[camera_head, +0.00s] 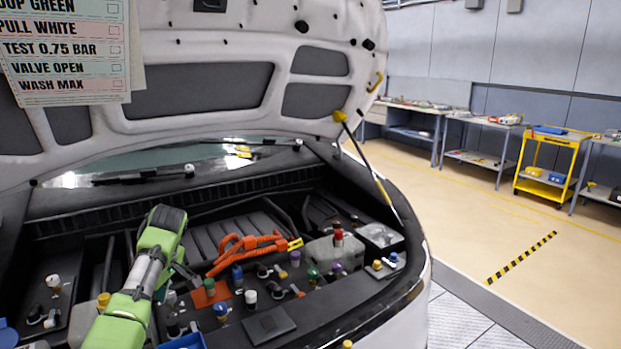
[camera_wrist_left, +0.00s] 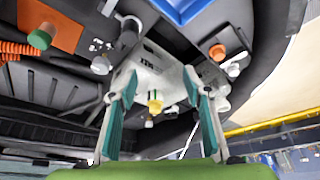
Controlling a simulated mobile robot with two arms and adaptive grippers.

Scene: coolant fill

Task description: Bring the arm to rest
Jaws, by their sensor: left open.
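My left arm reaches in from the lower left over the open engine bay in the head view. Its green wrist is bent, and my left gripper (camera_head: 181,274) points down among the caps, partly hidden by the arm. In the left wrist view the two teal fingers of the left gripper (camera_wrist_left: 158,82) are spread apart with nothing held between them. A white tank (camera_wrist_left: 150,72) with a yellow cap (camera_wrist_left: 155,102) shows beyond and between the fingers. Whether the fingers touch anything cannot be told. My right gripper is not in view.
The raised hood (camera_head: 190,120) hangs above on a yellow prop rod (camera_head: 362,155). Orange hoses (camera_head: 245,247), a red cap (camera_head: 338,236) and several other caps crowd the bay. A checklist card (camera_head: 65,55) is at upper left. Open floor lies right, with a yellow cart (camera_head: 548,165) beyond.

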